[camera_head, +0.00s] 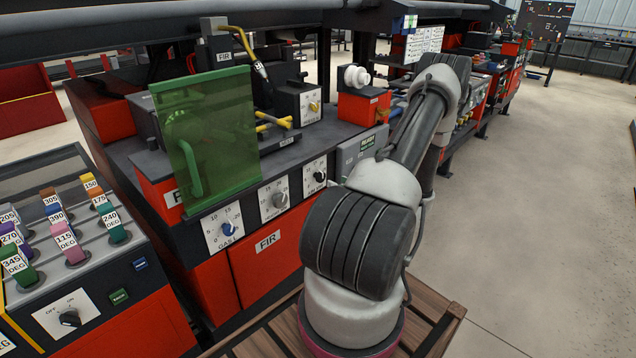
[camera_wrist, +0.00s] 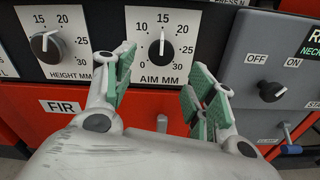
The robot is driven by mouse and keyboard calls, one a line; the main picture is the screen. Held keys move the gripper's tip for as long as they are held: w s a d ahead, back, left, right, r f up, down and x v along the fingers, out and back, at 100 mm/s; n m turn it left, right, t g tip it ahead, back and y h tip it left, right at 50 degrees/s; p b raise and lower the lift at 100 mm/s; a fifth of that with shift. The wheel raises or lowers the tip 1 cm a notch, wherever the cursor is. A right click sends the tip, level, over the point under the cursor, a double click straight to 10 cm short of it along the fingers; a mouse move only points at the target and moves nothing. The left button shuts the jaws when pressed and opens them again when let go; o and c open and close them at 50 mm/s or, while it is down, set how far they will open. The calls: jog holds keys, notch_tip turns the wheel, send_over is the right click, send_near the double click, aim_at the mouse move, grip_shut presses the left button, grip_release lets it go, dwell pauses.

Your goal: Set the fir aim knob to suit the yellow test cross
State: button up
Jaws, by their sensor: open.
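The FIR aim knob (camera_wrist: 161,49) is a dark round knob with a white pointer on a white AIM MM dial plate. Its pointer stands nearly straight up, towards the 15 mark. My gripper (camera_wrist: 160,72) is open, its green-padded fingers spread left and right below and in front of the knob, apart from it. In the head view the aim knob (camera_head: 320,176) is the rightmost of three dials on the FIR front; my gripper is hidden behind my arm there. The yellow test cross (camera_head: 272,122) shows as yellow rods beside the green screen. Its size cannot be read.
The height knob (camera_wrist: 47,46) is left of the aim dial. A grey box with an OFF/ON switch (camera_wrist: 271,91) is to the right. The green screen (camera_head: 205,140) stands over the station's left. A rack of coloured degree tags (camera_head: 70,240) is at far left.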

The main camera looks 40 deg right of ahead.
aim_at(323, 177)
jog(key=w, duration=0.8)
jog(key=shift+a+r, duration=0.2)
jog(key=shift+r, duration=0.05)
jog(key=shift+c, duration=0.5)
jog(key=c, duration=0.9)
